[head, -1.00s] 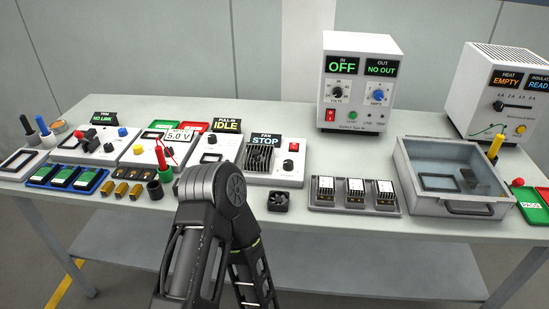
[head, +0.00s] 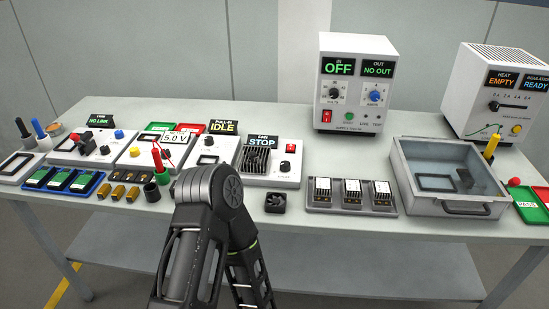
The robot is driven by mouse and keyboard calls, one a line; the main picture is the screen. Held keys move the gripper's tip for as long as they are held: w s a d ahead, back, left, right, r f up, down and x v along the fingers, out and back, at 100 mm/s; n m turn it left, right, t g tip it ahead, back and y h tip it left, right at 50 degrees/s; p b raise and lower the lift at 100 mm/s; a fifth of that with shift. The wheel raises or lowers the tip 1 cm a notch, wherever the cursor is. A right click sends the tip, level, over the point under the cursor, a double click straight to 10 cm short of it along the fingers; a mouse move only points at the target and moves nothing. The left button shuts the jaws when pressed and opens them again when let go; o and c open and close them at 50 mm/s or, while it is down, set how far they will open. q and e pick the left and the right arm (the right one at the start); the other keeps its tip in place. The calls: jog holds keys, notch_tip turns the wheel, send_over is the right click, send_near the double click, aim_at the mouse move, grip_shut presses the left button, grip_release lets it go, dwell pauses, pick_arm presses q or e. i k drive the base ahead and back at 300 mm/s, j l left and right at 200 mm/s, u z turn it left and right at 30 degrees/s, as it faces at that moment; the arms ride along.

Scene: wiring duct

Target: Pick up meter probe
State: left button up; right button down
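One of my arms rises from the bottom middle and bends just right of the probe's holder. No fingertips of either gripper show, so neither gripper is seen at the probe.
Test units with labels stand behind the probe. Small brass parts (head: 125,192) and a blue tray (head: 62,181) lie to its left. A small fan (head: 275,202), a relay tray (head: 350,197) and a grey bin (head: 412,205) stand to the right. A power supply (head: 355,85) stands behind.

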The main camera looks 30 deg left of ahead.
aim_at(156, 156)
jog(key=u, duration=1.7)
jog(key=k+l+u, duration=0.1)
jog(key=u, duration=0.25)
jog(key=k+u, duration=0.1)
jog(key=u, duration=0.3)
jog(key=k+l+u, duration=0.1)
jog(key=u, duration=0.25)
